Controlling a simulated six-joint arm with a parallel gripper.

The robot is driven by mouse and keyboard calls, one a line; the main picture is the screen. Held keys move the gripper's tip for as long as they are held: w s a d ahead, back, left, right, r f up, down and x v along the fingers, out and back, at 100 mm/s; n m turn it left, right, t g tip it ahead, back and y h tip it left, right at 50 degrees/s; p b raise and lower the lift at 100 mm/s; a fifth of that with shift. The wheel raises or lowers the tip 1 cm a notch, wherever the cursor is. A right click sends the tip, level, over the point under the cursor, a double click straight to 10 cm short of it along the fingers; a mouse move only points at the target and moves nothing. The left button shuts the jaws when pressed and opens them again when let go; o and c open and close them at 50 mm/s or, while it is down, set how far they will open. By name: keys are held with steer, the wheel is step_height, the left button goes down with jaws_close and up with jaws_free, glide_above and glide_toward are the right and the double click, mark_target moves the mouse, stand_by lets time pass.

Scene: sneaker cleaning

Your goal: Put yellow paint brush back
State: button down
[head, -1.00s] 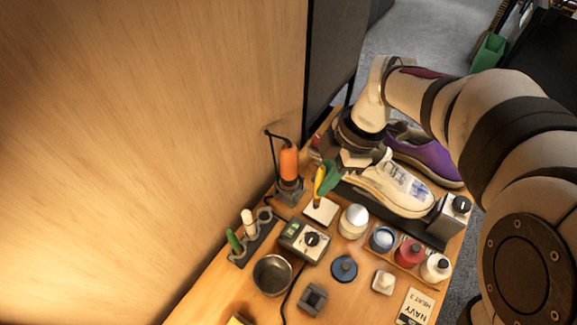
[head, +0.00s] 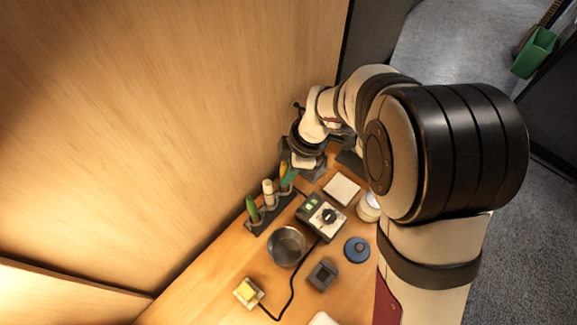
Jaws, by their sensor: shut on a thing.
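The yellow paint brush (head: 283,169) is upright in my gripper (head: 288,176), beside a green fingertip. It is at the far right end of the dark brush holder (head: 258,227), above or in the third ring; I cannot tell whether its lower end is inside the ring. My gripper is shut on it, and the wrist hides part of the area behind. A green-handled brush (head: 251,207) and a white-handled brush (head: 268,190) stand in the other two rings of the holder.
The wooden wall is close behind the holder. A control box with a dial (head: 322,216), a metal bowl (head: 286,246), a white pad (head: 341,189), a blue-lidded jar (head: 357,249) and a yellow sponge (head: 246,291) are nearby. My arm hides the shoes and the right side of the table.

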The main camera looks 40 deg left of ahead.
steer(key=c, duration=0.8)
jaws_free()
steer(key=shift+o, duration=0.2)
steer(key=v, duration=1.2)
steer(key=shift+r, duration=0.1)
